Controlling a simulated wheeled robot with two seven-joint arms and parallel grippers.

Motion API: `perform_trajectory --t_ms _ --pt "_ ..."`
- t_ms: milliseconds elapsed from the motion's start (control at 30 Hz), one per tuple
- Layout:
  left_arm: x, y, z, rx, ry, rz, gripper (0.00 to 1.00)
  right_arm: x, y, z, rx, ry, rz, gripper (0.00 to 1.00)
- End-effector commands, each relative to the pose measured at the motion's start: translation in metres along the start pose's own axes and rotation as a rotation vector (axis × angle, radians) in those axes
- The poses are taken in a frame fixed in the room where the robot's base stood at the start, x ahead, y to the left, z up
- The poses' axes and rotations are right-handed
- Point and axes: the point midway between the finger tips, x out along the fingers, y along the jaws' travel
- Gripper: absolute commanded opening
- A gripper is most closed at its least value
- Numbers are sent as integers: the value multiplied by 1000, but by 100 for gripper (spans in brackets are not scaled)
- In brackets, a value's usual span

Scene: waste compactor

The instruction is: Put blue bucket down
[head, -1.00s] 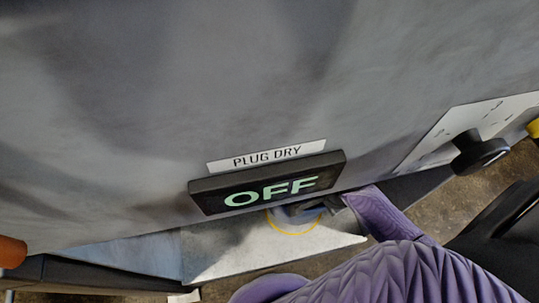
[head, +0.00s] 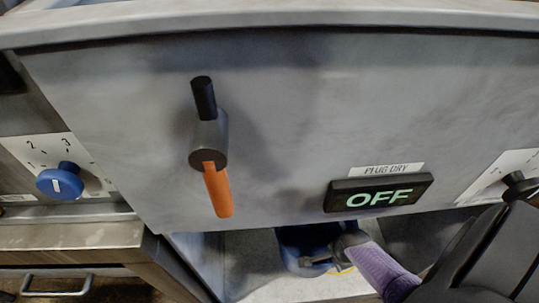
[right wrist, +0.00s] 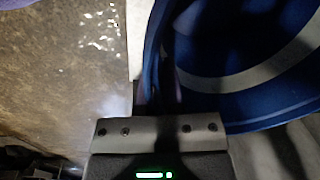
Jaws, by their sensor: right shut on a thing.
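The blue bucket (head: 295,240) is under the front panel of the machine, its upper part hidden by the panel in the head view. It fills the upper right of the right wrist view (right wrist: 215,99), with a pale band inside. My right gripper (head: 325,257) is shut on the bucket's rim; its fingers (right wrist: 160,88) straddle the wall in the wrist view. Below the bucket is a light grey surface (head: 290,286) with part of a yellow ring mark (head: 344,270). I cannot tell whether the bucket touches this surface. My left gripper is out of view.
The machine panel (head: 290,120) overhangs the bucket. A blue knob (head: 60,181) and a metal cabinet (head: 70,236) are at left.

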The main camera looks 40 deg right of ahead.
Motion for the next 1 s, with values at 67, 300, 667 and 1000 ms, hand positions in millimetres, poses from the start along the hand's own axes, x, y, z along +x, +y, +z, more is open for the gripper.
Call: perform_trajectory --t_ms 67,300,667,1000 --pt "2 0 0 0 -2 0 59 1 -4 14 -2 -3 -2 0" --pt "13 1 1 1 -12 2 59 5 -19 71 -3 -4 -2 0" --pt "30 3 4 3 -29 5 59 5 -36 134 -1 -2 -3 0" --pt "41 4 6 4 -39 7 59 8 -42 158 -1 0 -1 0"
